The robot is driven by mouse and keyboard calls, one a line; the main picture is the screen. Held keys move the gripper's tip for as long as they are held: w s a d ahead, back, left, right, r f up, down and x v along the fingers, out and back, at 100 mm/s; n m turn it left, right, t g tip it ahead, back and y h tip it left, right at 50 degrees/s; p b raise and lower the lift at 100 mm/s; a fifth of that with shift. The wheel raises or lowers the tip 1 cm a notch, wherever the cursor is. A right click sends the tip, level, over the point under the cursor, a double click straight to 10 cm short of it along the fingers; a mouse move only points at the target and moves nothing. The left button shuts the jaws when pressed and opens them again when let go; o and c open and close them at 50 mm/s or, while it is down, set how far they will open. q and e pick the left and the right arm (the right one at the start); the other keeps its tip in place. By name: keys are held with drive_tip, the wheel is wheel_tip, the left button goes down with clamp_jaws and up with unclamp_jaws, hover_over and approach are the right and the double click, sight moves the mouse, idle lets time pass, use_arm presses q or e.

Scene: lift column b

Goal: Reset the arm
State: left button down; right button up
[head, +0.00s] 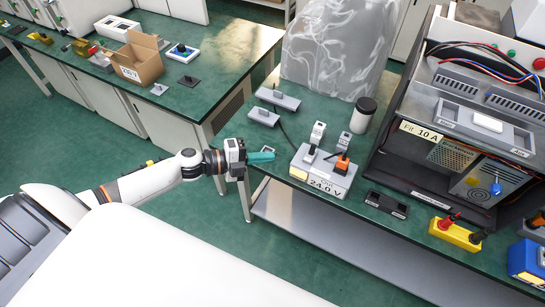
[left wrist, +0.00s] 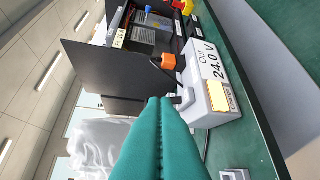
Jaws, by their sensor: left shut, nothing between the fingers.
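My left arm reaches in from the left in the head view. My right gripper does not show.
An open grey equipment case (head: 462,125) with wires stands on the right. Another bench (head: 215,65) holds a cardboard box (head: 138,60). Green floor (head: 215,215) lies between.

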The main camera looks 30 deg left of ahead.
use_arm(q)
drive_tip(key=shift+w, duration=0.1)
idle(0.3)
drive_tip(key=s+a+f+n+y, duration=0.1)
drive_tip(key=a+f+n+y, duration=0.25)
drive_tip(key=f, duration=0.25)
drive_tip(key=s+a+f+n+t+y, duration=0.1)
drive_tip(key=a+f+n+y, duration=0.1)
drive_tip(key=f+n, duration=0.35)
drive_tip(key=s+a+f+n+y, duration=0.1)
drive_tip(key=a+f+n+y, duration=0.15)
drive_tip(key=f, duration=0.55)
drive_tip(key=s+f+n+g+y, duration=0.25)
drive_tip(key=s+f+n, duration=0.25)
drive_tip(key=s+f, duration=0.4)
drive_tip(key=s+d+f+n+g, duration=0.2)
drive_tip(key=s+f, duration=0.3)
drive_tip(key=s, duration=0.4)
drive_tip(key=s+d+f+n+g+y, duration=0.1)
drive_tip(key=s+d+f+n+g, duration=0.1)
drive_tip(key=s+f, duration=0.3)
drive_tip(key=s+d+f+n+g+b, duration=0.1)
drive_tip(key=s+d+f+g, duration=0.3)
drive_tip(key=s, duration=0.8)
drive_tip(key=shift+s+d+f+n, duration=0.15)
drive_tip(key=shift+s+f+n, duration=0.2)
drive_tip(key=shift+f+n, duration=0.45)
